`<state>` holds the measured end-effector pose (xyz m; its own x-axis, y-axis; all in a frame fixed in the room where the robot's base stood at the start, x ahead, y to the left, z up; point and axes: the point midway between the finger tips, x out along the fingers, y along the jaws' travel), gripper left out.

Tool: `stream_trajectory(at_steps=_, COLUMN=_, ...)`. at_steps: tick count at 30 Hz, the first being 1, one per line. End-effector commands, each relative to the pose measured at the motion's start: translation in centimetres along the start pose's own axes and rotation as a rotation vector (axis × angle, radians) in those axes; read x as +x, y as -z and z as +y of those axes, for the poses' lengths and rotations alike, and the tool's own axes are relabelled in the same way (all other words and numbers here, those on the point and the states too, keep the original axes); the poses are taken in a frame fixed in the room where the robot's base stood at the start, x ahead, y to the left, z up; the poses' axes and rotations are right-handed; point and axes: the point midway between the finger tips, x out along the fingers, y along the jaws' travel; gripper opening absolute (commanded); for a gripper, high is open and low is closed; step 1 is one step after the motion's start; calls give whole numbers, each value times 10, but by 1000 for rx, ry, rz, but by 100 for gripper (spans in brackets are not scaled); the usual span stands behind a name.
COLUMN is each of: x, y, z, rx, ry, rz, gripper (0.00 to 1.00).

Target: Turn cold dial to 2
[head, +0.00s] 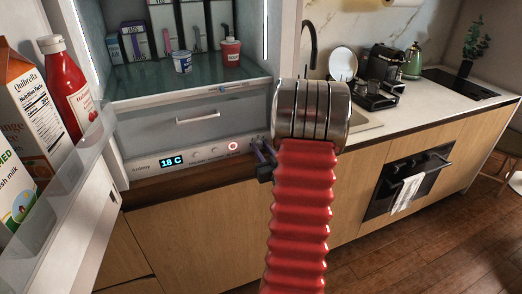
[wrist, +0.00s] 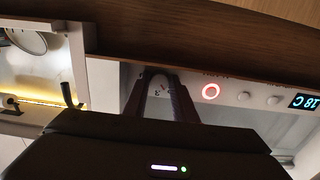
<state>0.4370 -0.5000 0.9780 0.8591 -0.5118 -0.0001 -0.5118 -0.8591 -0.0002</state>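The fridge's control panel (head: 205,155) runs along its bottom edge in the head view, with a display (head: 171,162) reading 18 C. My gripper (head: 263,153) is at the right end of this panel, right of a red-lit ring (head: 232,146). In the wrist view the panel appears upside down. My gripper's two dark fingers (wrist: 158,80) reach to the panel there, with small printed numerals, one like a 3, between them. The cold dial itself is not clearly visible; the fingers cover that spot. I cannot tell whether they touch or grip it, nor its setting.
Two small knobs (wrist: 258,98) sit between the ring and display. The open fridge door (head: 75,190) with bottles and cartons is at left. A drawer (head: 195,125) is above the panel, wooden cabinet fronts (head: 200,225) below. The counter (head: 430,92) with sink is right.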

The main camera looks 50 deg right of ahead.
Motion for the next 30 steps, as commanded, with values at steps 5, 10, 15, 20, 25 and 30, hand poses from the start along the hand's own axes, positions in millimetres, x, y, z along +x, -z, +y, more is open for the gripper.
stream_trajectory(at_steps=5, x=0, y=0, z=-1, rx=0, ry=2, rz=0, gripper=11)
stream_trajectory(at_steps=10, x=0, y=0, z=-2, rx=-1, ry=3, rz=-1, gripper=2)
stream_trajectory(at_steps=15, x=0, y=0, z=-2, rx=-37, ry=4, rz=-1, gripper=2)
stream_trajectory(at_steps=20, x=0, y=0, z=-2, rx=-82, ry=5, rz=-1, gripper=2)
stream_trajectory(at_steps=25, x=0, y=-1, z=-3, rx=-84, ry=6, rz=-1, gripper=2)
stream_trajectory(at_steps=30, x=0, y=0, z=-3, rx=-83, ry=6, rz=-1, gripper=30)
